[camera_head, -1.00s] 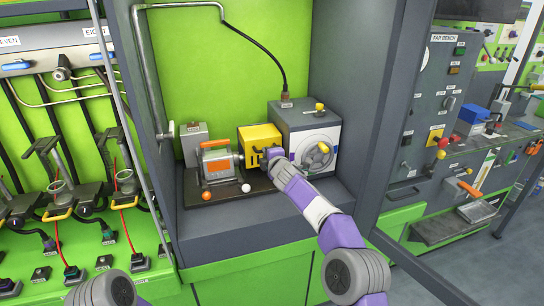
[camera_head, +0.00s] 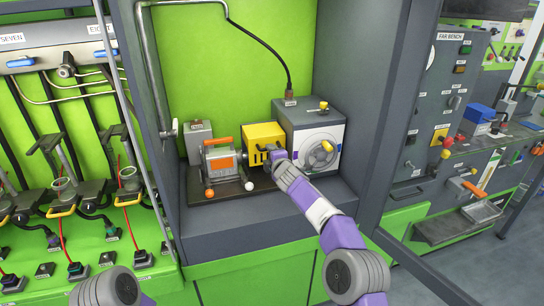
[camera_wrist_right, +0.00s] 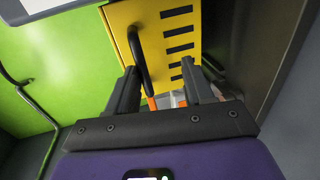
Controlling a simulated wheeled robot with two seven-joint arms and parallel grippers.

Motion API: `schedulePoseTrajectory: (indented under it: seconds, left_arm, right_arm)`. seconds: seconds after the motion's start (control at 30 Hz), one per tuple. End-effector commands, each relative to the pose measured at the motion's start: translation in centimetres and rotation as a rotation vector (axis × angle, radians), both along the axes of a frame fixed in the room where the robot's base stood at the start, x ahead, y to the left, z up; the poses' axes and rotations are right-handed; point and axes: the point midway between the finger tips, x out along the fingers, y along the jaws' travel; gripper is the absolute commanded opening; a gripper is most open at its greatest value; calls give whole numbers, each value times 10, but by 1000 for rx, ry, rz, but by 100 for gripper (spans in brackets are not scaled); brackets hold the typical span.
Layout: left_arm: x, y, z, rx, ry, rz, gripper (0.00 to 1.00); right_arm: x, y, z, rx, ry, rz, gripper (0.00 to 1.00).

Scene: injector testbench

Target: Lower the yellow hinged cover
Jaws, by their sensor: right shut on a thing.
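The yellow hinged cover (camera_head: 262,132) is a box-like piece between the orange-handled unit and the grey box with a round dial. In the right wrist view its yellow face (camera_wrist_right: 163,32) carries a row of black slots and a black bar handle (camera_wrist_right: 138,60). My right gripper (camera_head: 272,153) is at the cover's front. In the wrist view its two dark fingers (camera_wrist_right: 160,88) reach up to the cover face beside the handle. It is shut on the handle, though the exact contact is hard to see. My left gripper is out of view; only part of my left arm shows at the bottom left.
A unit with an orange handle (camera_head: 220,157) stands left of the cover, and the dial box (camera_head: 312,140) stands close on its right. An orange ball (camera_head: 209,193) and a white ball (camera_head: 249,186) are in front. Grey cabinet walls flank the bay.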

Motion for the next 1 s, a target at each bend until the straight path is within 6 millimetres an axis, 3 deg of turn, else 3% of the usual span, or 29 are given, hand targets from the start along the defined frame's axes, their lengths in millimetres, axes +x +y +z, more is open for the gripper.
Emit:
schedulePoseTrajectory:
  seconds: [0.03,0.27,0.53,1.0]
  left_arm:
    - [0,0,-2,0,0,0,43]
    - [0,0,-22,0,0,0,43]
    - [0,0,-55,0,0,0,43]
    - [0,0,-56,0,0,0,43]
  right_arm:
    - [-1,0,-14,-8,23,-3,38]
    - [-14,-1,-11,-11,16,0,38]
    - [-49,-11,3,-5,4,-1,38]
    - [-73,-16,16,-2,-1,0,38]
